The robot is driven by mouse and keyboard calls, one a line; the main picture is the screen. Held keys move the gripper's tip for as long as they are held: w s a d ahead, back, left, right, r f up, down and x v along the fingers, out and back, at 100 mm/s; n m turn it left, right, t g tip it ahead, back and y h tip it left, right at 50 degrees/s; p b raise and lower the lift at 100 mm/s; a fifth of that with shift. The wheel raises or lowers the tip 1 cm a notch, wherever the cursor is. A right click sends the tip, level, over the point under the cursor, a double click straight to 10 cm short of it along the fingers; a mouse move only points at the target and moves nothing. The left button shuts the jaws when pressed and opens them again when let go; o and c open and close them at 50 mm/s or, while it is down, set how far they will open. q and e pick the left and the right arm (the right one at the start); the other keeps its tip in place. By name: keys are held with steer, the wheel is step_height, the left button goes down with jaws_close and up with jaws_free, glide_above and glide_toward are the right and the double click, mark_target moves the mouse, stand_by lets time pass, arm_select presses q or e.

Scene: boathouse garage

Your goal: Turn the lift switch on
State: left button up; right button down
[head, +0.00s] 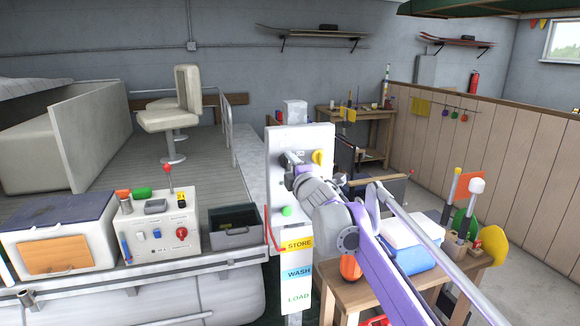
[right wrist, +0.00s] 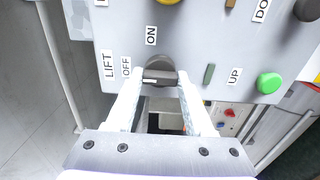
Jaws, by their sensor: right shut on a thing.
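The lift switch (right wrist: 160,70) is a dark round knob on the grey control panel (right wrist: 205,30). The words LIFT, OFF and ON are beside it in the right wrist view. A white line on the knob lies to the left, on the OFF side, not up toward ON. My right gripper (right wrist: 162,84) is shut on the knob, one finger on each side. In the head view the panel (head: 318,139) stands upright on a post, and my right gripper (head: 290,164) reaches it, partly hiding the knob. My left gripper is not in view.
A green button (right wrist: 269,82) and a yellow knob (head: 318,157) share the panel. STORE, WASH and LOAD signs (head: 298,271) hang below. A wooden table (head: 453,277) with a cooler stands at right. A boat deck with a switch box (head: 158,226) lies at left.

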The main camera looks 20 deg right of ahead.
steer(key=shift+m, duration=0.4)
steer(key=m, duration=0.4)
steer(key=m+b, duration=0.1)
steer(key=m, duration=0.8)
steer(key=shift+b, duration=0.35)
steer(key=shift+m+b, duration=0.3)
steer(key=shift+m, duration=1.7)
steer(key=shift+c, duration=1.4)
jaws_free()
